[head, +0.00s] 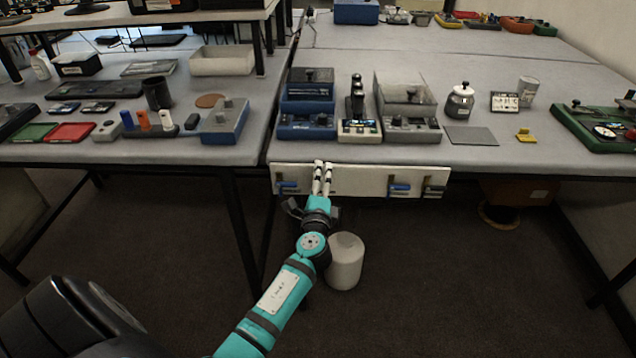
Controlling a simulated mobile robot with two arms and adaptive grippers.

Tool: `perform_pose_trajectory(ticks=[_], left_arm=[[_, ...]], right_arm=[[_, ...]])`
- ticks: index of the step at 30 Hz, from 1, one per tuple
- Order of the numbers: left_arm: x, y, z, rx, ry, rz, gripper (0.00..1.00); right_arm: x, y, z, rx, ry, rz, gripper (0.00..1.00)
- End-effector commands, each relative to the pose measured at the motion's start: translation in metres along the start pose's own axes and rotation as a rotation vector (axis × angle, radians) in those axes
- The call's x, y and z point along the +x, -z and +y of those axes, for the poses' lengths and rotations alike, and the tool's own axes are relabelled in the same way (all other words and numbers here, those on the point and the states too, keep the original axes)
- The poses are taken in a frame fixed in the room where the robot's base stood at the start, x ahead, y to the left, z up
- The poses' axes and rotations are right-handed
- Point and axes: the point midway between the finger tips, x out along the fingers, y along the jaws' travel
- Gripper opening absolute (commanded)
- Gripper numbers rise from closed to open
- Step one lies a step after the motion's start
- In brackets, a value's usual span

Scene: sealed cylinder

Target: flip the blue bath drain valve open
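A white panel (350,180) runs along the front edge of the right table and carries several small valve handles. One blue handle (287,187) is at its left end. Another blue handle (399,188) is right of the middle, with a grey handle (433,190) beside it. I cannot tell from labels which blue one is the bath drain valve. My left gripper (323,165) is in front of the panel, between the two blue handles, its fingers pointing up. My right gripper is not in view.
Blue and grey devices (308,126) stand on the table above the panel. A lidded jar (460,102) and a green board (595,128) are farther right. A pale cylinder (346,268) stands below, beside my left arm. The space before the panel's right half is clear.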

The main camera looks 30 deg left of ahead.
Motion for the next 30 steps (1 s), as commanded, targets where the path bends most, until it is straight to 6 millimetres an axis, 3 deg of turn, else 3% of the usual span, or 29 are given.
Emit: perform_pose_trajectory(ticks=[2, 12, 16, 21, 30], left_arm=[[0.0, 0.0, 0.0, 0.0, 0.0, 0.0, 0.68], [0.0, 0.0, 0.0, 0.0, 0.0, 0.0, 0.24], [-0.001, 0.0, 0.004, -0.039, -0.001, -0.001, 0.23], [-0.001, -0.003, 0.005, -0.217, 0.0, -0.002, 0.23], [-0.001, -0.006, 0.001, -0.29, -0.002, -0.001, 0.23]], right_arm=[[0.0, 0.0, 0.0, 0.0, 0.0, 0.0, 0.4], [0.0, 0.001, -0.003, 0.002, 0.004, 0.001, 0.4], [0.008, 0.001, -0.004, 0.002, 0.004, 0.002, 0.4], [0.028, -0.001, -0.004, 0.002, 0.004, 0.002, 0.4], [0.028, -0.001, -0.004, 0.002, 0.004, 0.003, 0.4]])
